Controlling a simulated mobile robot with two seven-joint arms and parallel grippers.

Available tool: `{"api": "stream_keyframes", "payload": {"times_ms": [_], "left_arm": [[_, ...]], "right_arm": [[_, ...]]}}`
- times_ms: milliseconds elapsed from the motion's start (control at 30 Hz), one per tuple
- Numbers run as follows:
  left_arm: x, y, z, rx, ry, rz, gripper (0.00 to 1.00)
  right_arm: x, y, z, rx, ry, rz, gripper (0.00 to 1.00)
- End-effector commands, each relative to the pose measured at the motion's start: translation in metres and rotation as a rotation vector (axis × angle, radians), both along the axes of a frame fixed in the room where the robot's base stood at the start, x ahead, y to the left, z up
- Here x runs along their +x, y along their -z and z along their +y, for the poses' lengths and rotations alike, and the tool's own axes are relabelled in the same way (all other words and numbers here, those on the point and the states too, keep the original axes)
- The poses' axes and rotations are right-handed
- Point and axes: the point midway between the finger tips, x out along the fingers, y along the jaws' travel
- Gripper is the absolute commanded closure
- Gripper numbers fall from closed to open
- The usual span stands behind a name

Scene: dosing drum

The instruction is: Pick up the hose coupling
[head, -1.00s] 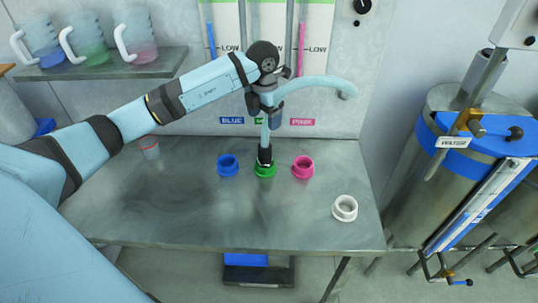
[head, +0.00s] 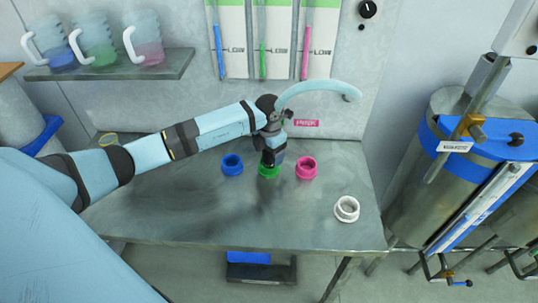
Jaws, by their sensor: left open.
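A pale blue hose (head: 318,85) arches from the back wall at its right end down behind my left wrist. In the earlier frame its lower end carried a dark coupling standing in the green ring (head: 268,173). Now my left gripper (head: 269,158) is open, pointing down right above the green ring, at the place of the coupling. The gripper hides most or all of the coupling, so I cannot tell whether the fingers touch it. My right gripper is not in view.
A blue ring (head: 232,165) and a pink ring (head: 306,168) stand close on either side of the green one. A white ring (head: 346,209) is at the table's right. The table's (head: 200,225) front is clear. A steel drum (head: 425,185) stands to the right.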

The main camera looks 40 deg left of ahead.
Motion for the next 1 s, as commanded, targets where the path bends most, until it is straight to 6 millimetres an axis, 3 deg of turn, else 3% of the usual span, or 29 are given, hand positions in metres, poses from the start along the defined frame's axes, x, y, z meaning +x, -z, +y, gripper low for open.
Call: {"api": "stream_keyframes", "payload": {"times_ms": [233, 500, 533, 833, 1000], "left_arm": [[0.000, 0.005, 0.000, 0.000, 0.000, -0.001, 0.26], [0.000, 0.005, 0.000, 0.000, 0.000, -0.001, 0.86], [0.001, 0.004, 0.000, 0.000, 0.000, -0.002, 0.90], [0.001, 0.001, 0.000, -0.001, 0.000, -0.003, 0.90], [0.001, -0.013, 0.000, -0.001, 0.001, -0.004, 0.90]], "right_arm": [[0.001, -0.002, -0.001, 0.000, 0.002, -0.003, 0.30], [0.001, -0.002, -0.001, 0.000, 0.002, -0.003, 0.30], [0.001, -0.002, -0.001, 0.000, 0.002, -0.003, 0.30], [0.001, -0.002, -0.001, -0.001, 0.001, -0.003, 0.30], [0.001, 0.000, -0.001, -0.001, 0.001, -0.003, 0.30]]}}
